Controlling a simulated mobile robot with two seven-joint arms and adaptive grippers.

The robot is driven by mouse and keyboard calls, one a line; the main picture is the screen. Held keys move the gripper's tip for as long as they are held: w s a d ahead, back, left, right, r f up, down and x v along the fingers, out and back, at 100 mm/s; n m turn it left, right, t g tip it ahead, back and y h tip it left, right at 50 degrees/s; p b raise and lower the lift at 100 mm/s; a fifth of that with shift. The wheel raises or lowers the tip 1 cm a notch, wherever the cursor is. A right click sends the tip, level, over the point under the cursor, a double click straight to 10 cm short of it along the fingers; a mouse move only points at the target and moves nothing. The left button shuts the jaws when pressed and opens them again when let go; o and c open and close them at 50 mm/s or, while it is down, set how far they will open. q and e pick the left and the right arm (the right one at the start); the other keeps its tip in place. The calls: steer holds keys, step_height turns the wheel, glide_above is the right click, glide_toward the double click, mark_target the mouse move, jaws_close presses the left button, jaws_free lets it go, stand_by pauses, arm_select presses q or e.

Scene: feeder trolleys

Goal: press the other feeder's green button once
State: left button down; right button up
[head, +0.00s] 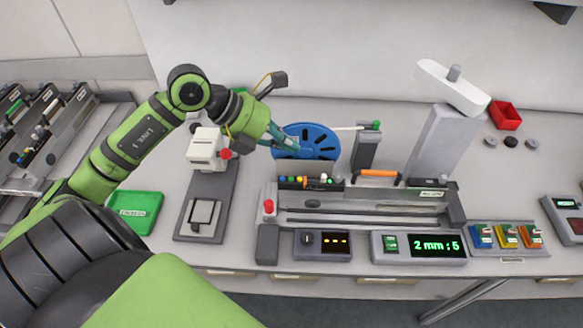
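My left gripper (290,146) comes in from the left and hangs over the bench at the left edge of a blue reel (322,136). Its teal fingers are small and overlap the reel, so I cannot tell whether they are open or shut, or whether they touch it. A long grey feeder fixture (365,218) lies in front of the reel. A green button (391,243) sits on its front right panel, left of a display (438,246) with green characters. My gripper is well behind and left of this button. My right gripper is not in view.
Several dark feeders (42,122) stand in a rack at far left. A green tray (134,212) and a white press-like device (207,147) stand left of the fixture. A grey column (437,145), a red bin (505,115) and coloured boxes (507,236) are at right.

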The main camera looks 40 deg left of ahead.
mark_target(287, 179)
arm_select(q)
step_height(287, 179, down, 3)
steer(key=shift+s+r+b, duration=0.1)
steer(key=shift+s+b, duration=0.05)
steer(key=shift+b, duration=0.55)
step_height(287, 179, down, 4)
steer(key=b, duration=0.3)
steer(key=shift+f, duration=0.25)
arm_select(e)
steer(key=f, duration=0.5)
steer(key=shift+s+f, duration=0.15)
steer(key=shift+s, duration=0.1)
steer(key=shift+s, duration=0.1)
arm_select(q)
steer(key=shift+b, duration=0.3)
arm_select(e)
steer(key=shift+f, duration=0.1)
arm_select(q)
steer(key=shift+f+b, duration=0.4)
steer(key=shift+b, duration=0.05)
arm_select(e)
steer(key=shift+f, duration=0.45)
